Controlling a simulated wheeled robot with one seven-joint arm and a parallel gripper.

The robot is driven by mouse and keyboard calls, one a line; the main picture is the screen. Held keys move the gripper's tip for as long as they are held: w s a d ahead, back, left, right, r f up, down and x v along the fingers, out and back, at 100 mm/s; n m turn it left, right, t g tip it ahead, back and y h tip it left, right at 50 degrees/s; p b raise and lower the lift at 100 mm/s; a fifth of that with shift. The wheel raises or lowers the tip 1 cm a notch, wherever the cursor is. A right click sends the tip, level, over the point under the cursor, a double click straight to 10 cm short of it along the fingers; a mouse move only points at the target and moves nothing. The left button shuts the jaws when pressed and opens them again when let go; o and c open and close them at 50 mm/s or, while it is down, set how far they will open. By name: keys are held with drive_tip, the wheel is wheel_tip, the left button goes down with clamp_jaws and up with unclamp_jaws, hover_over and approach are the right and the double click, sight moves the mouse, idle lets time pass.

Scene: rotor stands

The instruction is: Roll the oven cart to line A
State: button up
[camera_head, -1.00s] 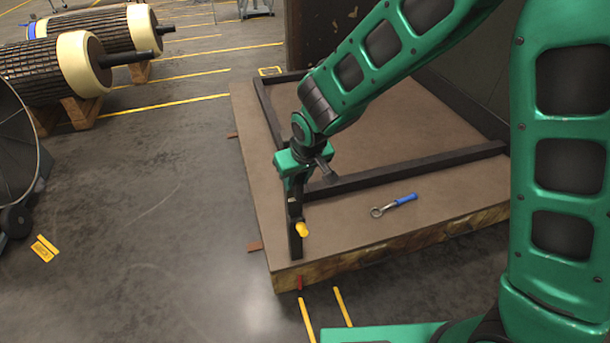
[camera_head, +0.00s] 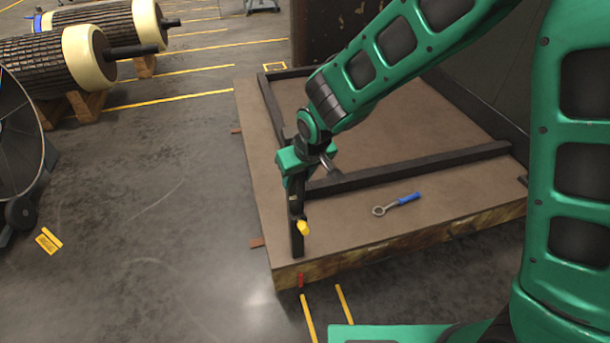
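The thing that best fits the oven cart is a low, wide brown platform (camera_head: 420,228) with a worn yellowish front edge. No label shows on it, so I cannot confirm this. A dark frame of bars (camera_head: 430,167) lies on its top. My gripper (camera_head: 296,182) points down at the platform's front left, at a dark bar (camera_head: 297,243) with a yellow knob (camera_head: 303,228). The fingers are dark and merge with the bar, so I cannot tell whether they grip it. No line marked A is readable.
A blue-handled ring wrench (camera_head: 398,203) lies on the platform. Large ribbed rotors (camera_head: 35,70) rest on wooden blocks at the upper left. Grey floor left of the platform is mostly clear, with yellow lines (camera_head: 170,99) behind.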

drive_tip(key=shift+d, duration=0.2)
drive_tip(key=shift+w+d, duration=0.1)
drive_tip(key=shift+d, duration=0.05)
drive_tip(key=shift+d+r, duration=0.1)
drive_tip(key=shift+r, duration=0.15)
drive_tip(key=v, duration=1)
drive_tip(key=shift+a, duration=0.2)
drive_tip(key=shift+r, duration=0.1)
